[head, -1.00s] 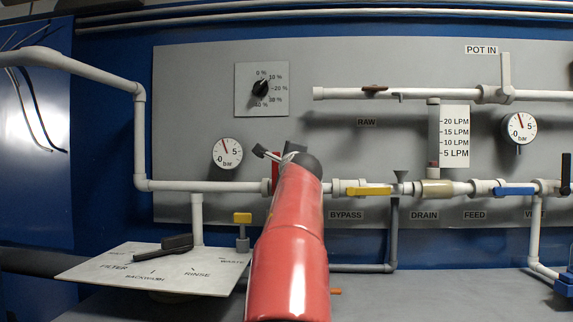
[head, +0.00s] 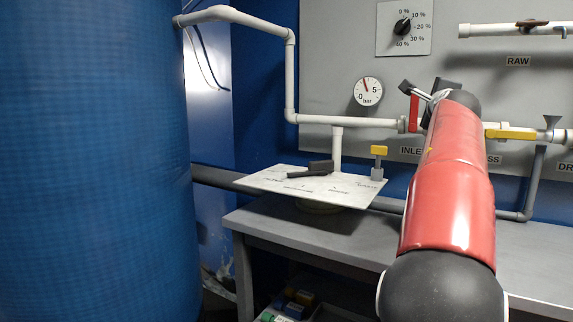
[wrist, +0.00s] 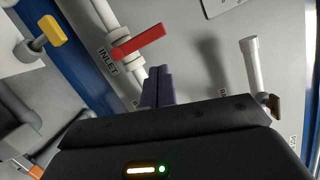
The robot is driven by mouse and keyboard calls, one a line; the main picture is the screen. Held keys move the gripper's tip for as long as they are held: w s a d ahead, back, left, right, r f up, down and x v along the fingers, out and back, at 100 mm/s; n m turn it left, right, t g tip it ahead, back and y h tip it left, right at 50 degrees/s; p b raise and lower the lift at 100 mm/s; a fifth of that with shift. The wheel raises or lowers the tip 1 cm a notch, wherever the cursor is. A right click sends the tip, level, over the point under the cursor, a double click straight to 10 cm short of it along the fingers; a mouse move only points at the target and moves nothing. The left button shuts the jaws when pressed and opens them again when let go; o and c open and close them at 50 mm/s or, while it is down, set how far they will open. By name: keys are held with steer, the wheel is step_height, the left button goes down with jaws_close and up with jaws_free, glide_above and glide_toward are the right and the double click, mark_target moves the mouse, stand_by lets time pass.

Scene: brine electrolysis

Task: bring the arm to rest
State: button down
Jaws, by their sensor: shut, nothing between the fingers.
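My red arm (head: 450,190) reaches from the bottom right of the head view toward the grey pipe panel (head: 345,65). My gripper is mostly hidden behind the arm's far end there. In the wrist view my gripper (wrist: 158,84) has its two dark fingers together, with nothing between them. The fingers point at the panel, beside the pipe with the red inlet handle (wrist: 138,42). I cannot tell how far they are from it.
A large blue tank (head: 95,160) fills the left of the head view. A grey bench (head: 330,235) runs below the panel, under the white filter plate (head: 270,178) with its black lever. A yellow-handled valve (head: 379,151) stands beside the plate. Bins (head: 293,303) sit below.

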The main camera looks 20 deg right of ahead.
steer(key=s+a+f+n+g+y, duration=0.3)
steer(key=s+a+f+n, duration=0.5)
steer(key=a+f, duration=0.5)
steer(key=s+a+f+n+g+y, duration=0.3)
steer(key=s+a+f+n, duration=0.6)
steer(key=a+f, duration=0.5)
steer(key=s+a+f+n+g+y, duration=0.3)
steer(key=s+a+f+n+y, duration=0.2)
steer(key=s+a+f+n, duration=0.4)
steer(key=a+f+n, duration=0.1)
steer(key=a+f, duration=0.4)
steer(key=shift+a+f+n, duration=0.25)
steer(key=shift+f+n, duration=0.15)
steer(key=shift+s, duration=0.1)
